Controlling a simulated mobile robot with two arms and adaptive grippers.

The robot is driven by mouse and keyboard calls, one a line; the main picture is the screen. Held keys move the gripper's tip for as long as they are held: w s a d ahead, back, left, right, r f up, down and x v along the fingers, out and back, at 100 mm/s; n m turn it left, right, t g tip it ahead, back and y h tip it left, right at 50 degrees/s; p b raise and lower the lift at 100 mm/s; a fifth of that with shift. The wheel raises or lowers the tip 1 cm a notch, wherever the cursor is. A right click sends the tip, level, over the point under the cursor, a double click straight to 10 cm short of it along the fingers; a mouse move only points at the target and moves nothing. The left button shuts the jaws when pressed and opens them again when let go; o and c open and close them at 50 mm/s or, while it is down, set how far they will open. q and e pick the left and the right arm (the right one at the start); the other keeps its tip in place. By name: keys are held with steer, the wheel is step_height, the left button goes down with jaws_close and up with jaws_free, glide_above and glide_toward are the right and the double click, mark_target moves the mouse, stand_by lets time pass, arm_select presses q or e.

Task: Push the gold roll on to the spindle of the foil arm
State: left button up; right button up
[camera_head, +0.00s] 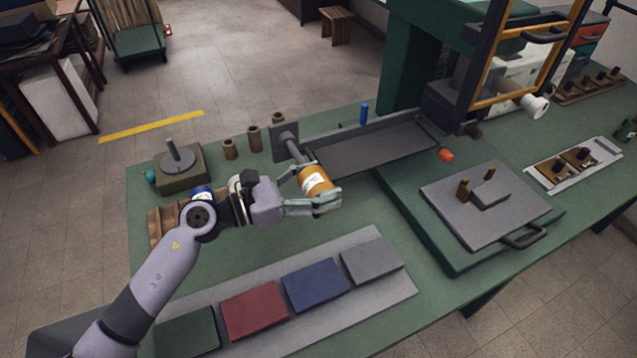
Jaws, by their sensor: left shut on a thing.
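The gold roll (315,180), orange-gold with a white label, is in the fingers of my left gripper (322,197), above the green bench. My left gripper is shut on it. The foil arm (281,141) has a dark upright plate with a grey spindle (293,150) pointing towards the roll. The roll lies in line with the spindle, at its near end. I cannot tell whether the spindle tip is inside the roll or just touching it. My right gripper is not in view.
A dark tray (375,147) lies right of the spindle. A block with a peg (178,166) and several brown cylinders stand at the back left. Several coloured pads lie on a grey board (390,288) in front. A press (445,108) stands at the back right.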

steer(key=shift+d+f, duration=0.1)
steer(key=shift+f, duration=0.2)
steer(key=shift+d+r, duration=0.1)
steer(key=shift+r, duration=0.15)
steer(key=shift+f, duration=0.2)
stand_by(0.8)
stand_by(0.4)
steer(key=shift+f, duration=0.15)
